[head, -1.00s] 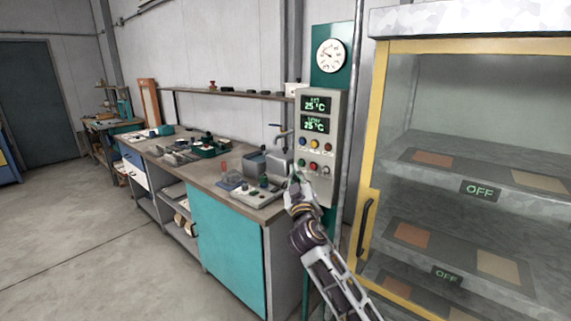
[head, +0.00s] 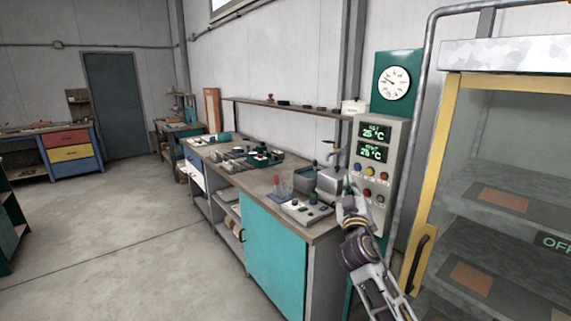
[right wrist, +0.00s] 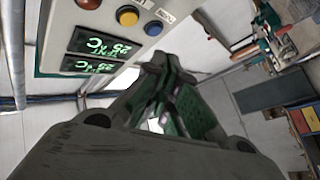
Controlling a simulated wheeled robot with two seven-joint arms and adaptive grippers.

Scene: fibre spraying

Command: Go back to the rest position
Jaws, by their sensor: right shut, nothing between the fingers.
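My right gripper (head: 352,196) is in front of the lower part of the grey control panel (head: 379,172), by the right end of the workbench. It is shut and empty. In the right wrist view the gripper (right wrist: 160,70) has its fingers together, with the panel (right wrist: 105,35) at the upper left. The panel has two green displays that both read 25 °C and several coloured buttons. I cannot tell whether the fingertips touch it. My left gripper is not in view.
A workbench (head: 325,229) with a teal door runs back along the wall, with tools and boxes on top. A yellow-framed glass cabinet (head: 437,140) stands at the right; one shelf label reads OFF. Open concrete floor (head: 130,235) lies at the left.

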